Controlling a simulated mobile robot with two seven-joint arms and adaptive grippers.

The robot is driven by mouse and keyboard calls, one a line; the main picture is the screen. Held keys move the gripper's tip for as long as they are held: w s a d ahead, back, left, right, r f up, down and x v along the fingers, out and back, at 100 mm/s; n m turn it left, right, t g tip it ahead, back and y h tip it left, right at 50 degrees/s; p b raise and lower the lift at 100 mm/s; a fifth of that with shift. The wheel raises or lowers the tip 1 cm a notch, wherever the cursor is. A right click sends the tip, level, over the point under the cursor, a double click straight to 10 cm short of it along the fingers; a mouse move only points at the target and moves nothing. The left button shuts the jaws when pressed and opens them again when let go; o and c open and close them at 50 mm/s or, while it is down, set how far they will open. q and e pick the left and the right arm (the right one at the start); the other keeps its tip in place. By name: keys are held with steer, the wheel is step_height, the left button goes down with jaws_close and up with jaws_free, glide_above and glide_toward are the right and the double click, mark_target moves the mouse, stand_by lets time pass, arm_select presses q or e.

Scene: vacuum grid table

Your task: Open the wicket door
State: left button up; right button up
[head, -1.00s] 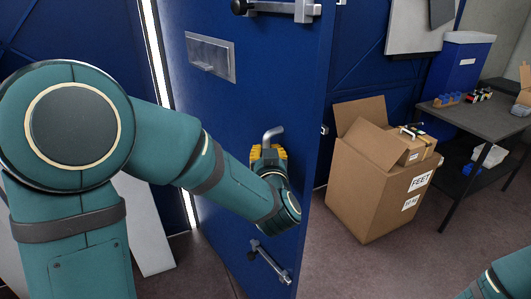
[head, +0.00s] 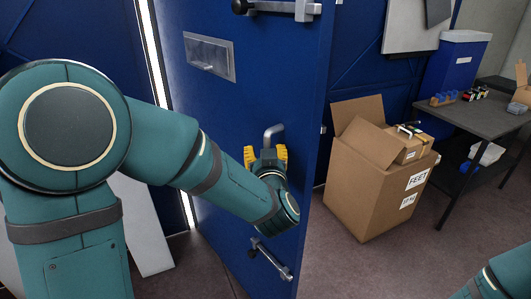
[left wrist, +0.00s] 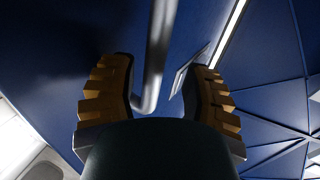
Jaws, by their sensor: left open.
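The blue wicket door (head: 285,105) stands ajar in the head view, with a bright strip of light along its left side. Its bent metal handle (head: 273,132) shows just above my left gripper (head: 265,157). My left gripper has yellow ridged fingers and is open in front of the door. In the left wrist view the handle (left wrist: 155,60) lies between the two spread fingers (left wrist: 165,95), with gaps on both sides. Of my right arm only a teal link shows at the lower right; its gripper is out of view.
Metal bolts sit at the door's top (head: 300,10) and bottom (head: 270,260). A cardboard box (head: 375,195) stands on the floor right of the door. A dark table (head: 480,118) and a blue bin (head: 455,65) are further right. Floor in front of the box is clear.

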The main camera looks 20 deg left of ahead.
arm_select(q)
steer(key=v, duration=0.7)
steer(key=shift+d, duration=0.2)
steer(key=shift+s, duration=0.1)
steer(key=d+f+m+g+h, duration=0.2)
steer(key=f+g+h, duration=0.15)
steer(key=f, duration=0.75)
steer(key=d+f+m+g+h, duration=0.15)
steer(key=f+h, duration=0.25)
steer(key=f, duration=0.7)
steer(key=s+d+f+g+h, duration=0.1)
steer(key=s+f+g+h, duration=0.1)
steer(key=s+f+g, duration=0.2)
steer(key=s+d+f+g+h, duration=0.2)
steer(key=s+f+g, duration=0.3)
steer(key=s+f, duration=0.5)
step_height(320, 180, down, 4)
steer(key=shift+s+d+r+g, duration=0.25)
steer(key=shift+s+d+g, duration=0.05)
steer(key=shift+s+d, duration=0.05)
